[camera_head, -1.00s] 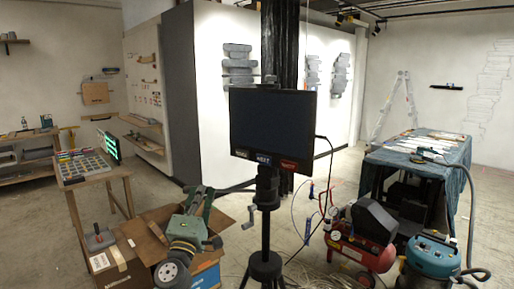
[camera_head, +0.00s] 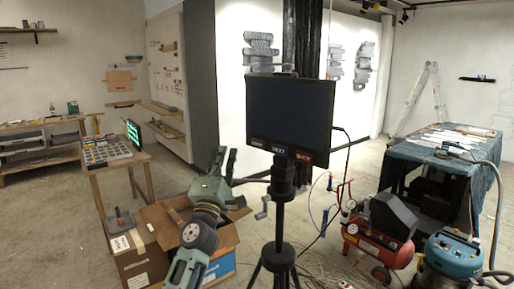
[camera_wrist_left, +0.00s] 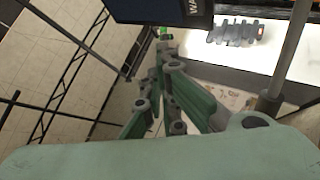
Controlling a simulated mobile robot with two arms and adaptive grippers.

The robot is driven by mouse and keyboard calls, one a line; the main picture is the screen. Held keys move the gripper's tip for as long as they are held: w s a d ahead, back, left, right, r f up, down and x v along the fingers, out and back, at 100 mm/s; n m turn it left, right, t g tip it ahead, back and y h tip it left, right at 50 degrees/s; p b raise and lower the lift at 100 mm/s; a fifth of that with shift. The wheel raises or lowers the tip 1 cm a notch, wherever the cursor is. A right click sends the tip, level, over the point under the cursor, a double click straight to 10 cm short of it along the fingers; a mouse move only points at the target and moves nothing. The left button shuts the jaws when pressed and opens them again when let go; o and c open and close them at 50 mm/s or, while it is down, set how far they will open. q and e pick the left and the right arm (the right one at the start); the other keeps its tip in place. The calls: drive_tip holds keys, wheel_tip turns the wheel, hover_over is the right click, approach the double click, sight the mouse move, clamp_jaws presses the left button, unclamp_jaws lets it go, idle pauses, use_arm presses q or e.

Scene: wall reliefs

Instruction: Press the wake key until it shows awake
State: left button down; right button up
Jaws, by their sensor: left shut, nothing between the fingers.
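A black monitor (camera_head: 290,108) stands upright on a tripod stand, its screen dark. Along its lower edge sit three labelled keys: a dark one at left, which I take as the wake key (camera_head: 257,142), a blue one marked NEXT (camera_head: 279,149) and a red one (camera_head: 304,156). In the left wrist view, the letters "WA" show on the monitor's dark edge (camera_wrist_left: 194,8). My left gripper (camera_head: 226,154) is shut and empty, pointing up, left of and slightly below the wake key in the head view, apart from it. Its fingers also show in the wrist view (camera_wrist_left: 166,50). My right gripper is not seen.
An open cardboard box (camera_head: 140,262) stands on the floor behind my left arm. A wooden table (camera_head: 125,160) with small blocks is at left. A red compressor (camera_head: 375,247), a blue vacuum (camera_head: 450,255) and a draped table (camera_head: 425,155) stand at right.

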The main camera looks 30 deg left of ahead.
sight(258, 144)
use_arm(q)
drive_tip(key=w+d+b, duration=0.1)
drive_tip(key=w+b, duration=0.2)
drive_tip(key=w, duration=0.3)
drive_tip(key=shift+w+d+b, duration=0.3)
drive_tip(key=shift+w, duration=0.15)
idle(1.1)
drive_tip(key=shift+w+d, duration=0.1)
drive_tip(key=shift+w, duration=0.15)
